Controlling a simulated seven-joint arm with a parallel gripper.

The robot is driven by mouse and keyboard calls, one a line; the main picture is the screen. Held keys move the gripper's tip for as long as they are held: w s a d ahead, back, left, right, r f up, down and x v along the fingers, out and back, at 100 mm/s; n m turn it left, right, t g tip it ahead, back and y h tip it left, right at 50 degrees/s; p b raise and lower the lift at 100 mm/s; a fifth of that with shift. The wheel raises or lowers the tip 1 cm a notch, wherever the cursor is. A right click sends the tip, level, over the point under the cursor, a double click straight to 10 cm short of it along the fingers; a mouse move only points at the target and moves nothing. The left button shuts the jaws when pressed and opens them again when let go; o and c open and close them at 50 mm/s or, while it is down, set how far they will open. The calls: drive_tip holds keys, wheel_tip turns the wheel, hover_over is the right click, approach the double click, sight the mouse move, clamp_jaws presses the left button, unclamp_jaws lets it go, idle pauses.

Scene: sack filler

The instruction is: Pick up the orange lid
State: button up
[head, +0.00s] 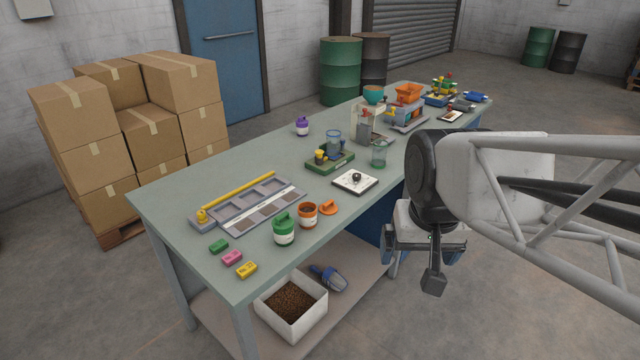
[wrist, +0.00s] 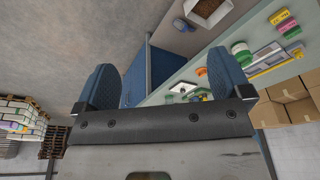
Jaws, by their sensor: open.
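The orange lid (head: 328,207) lies on the table, with a knob handle on top. It is just right of an open orange jar (head: 307,215) with a white label and dark contents. My gripper (head: 424,262) is open and empty, off the table's near long edge, to the right of the lid and well apart from it. In the wrist view my two blue fingers (wrist: 164,82) are spread wide with nothing between them.
A green-lidded jar (head: 284,230) stands left of the orange jar. A white plate with a dark knob (head: 355,181) lies behind the lid. A grey tray with a yellow bar (head: 262,200) and small coloured blocks (head: 232,257) are further left. A white bin (head: 291,303) sits on the lower shelf.

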drive_tip(key=w+a+m, duration=0.1)
drive_tip(key=w+m, duration=0.1)
drive_tip(key=w, duration=1.1)
drive_tip(key=m+g, duration=0.2)
drive_tip(key=m, duration=0.4)
hover_over(329, 201)
drive_tip(key=f, duration=1.8)
drive_tip(key=shift+s+d, duration=0.1)
drive_tip(key=shift+s, duration=0.25)
drive_tip(key=shift+w+f, duration=0.3)
drive_tip(key=shift+f, duration=1.3)
